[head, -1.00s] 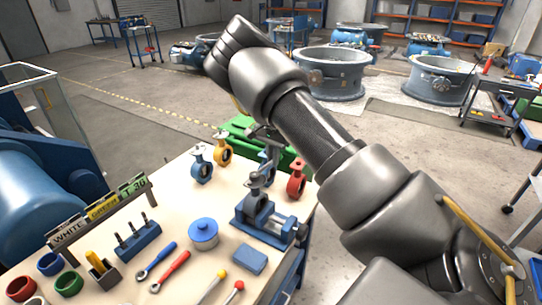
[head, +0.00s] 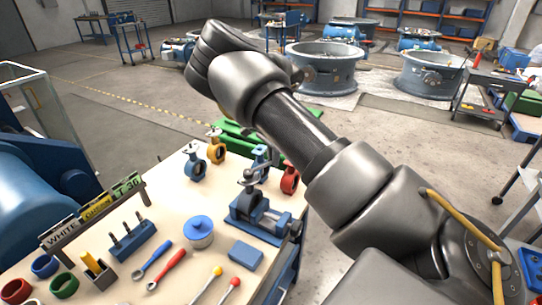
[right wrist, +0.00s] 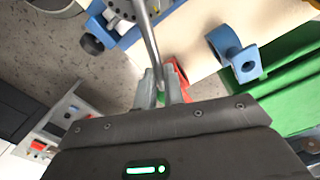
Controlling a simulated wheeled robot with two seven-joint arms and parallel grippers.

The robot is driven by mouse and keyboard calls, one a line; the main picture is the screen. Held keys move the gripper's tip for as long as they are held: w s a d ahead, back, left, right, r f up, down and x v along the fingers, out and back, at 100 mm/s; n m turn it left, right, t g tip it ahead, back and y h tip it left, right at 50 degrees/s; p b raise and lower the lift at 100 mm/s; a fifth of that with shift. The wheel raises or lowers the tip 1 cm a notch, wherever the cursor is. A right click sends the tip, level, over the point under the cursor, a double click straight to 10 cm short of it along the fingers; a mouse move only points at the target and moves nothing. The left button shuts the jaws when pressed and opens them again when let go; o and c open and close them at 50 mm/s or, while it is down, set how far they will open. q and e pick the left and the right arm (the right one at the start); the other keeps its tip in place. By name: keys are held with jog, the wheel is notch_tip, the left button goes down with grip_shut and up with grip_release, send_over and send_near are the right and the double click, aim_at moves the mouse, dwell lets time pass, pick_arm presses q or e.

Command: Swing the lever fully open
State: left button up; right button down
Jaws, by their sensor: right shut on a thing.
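A dark butterfly valve (head: 252,203) stands clamped in a blue vice (head: 258,226) near the right edge of the workbench. Its lever (right wrist: 150,38) is a thin grey metal rod, seen in the right wrist view running from the valve top at the upper edge down to my right gripper (right wrist: 160,90). The gripper's two grey fingers are shut on the lever's lower end. In the head view my right forearm passes behind and above the valve, and the fingertips cannot be made out clearly. My left gripper is not in view.
Blue (head: 195,168), yellow (head: 216,150) and red (head: 290,180) ring valves stand near the vice. A green bin (head: 240,138) is behind the table.

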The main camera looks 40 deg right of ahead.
jog(key=s+a+m, duration=0.4)
jog(key=s+m, duration=0.2)
jog(key=m, duration=0.3)
jog(key=shift+s+m, duration=0.3)
jog(key=shift+m, duration=0.1)
dwell(1.4)
jog(key=shift+a, duration=0.15)
jog(key=shift+s+a+m+b, duration=0.15)
jog(key=shift+s+a+m, duration=0.1)
jog(key=shift+a+m, duration=0.7)
jog(key=shift+s+a+m+b, duration=0.25)
jog(key=shift+a+m, duration=0.4)
jog(key=shift+m, duration=0.55)
jog(key=shift+s+a+m+b, duration=0.1)
jog(key=shift+s+a+m, duration=0.2)
jog(key=shift+a+m, duration=0.65)
jog(key=c, duration=1.4)
grip_release()
jog(key=shift+w+d, duration=0.1)
jog(key=shift+d, duration=0.15)
